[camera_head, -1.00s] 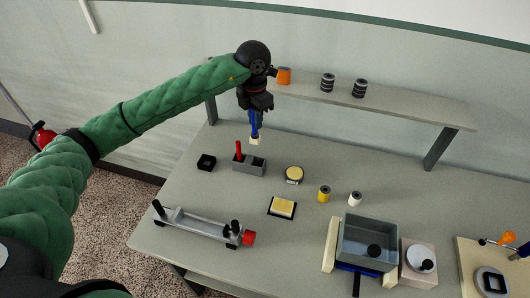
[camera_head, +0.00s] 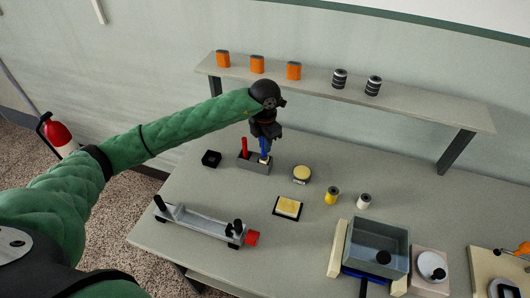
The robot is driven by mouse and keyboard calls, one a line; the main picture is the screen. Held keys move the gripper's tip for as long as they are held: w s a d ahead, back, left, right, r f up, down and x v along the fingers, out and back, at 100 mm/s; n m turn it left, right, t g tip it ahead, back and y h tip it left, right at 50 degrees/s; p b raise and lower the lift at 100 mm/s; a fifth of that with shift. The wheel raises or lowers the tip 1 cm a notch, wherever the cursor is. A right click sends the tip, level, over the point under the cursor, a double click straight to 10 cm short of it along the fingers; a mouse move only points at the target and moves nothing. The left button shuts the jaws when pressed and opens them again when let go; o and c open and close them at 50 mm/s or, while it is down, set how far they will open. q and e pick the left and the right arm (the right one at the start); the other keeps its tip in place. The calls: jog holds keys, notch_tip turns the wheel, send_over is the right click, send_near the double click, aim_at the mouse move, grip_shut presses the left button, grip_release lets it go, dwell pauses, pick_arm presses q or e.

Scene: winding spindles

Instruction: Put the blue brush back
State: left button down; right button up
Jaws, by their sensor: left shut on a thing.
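My left gripper (camera_head: 263,138) is shut on the blue brush (camera_head: 263,147), whose handle points up into the jaws. The brush is upright with its pale bristles down. It is at the right half of the grey two-slot holder (camera_head: 251,164); its lower end overlaps the slot, and I cannot tell how deep it sits. A red brush (camera_head: 244,148) stands in the left slot. My right gripper is not in view.
The raised shelf (camera_head: 420,112) behind carries orange and dark spools.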

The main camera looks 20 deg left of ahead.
aim_at(264, 159)
pick_arm(q)
jog(key=shift+w+f, duration=0.1)
jog(key=shift+f, duration=0.45)
notch_tip(264, 159, down, 3)
jog(key=shift+r+b, duration=0.15)
jog(key=shift+b, duration=0.3)
jog(key=c, duration=1.4)
grip_release()
jog(key=shift+c, duration=0.2)
jog(key=shift+o, duration=0.3)
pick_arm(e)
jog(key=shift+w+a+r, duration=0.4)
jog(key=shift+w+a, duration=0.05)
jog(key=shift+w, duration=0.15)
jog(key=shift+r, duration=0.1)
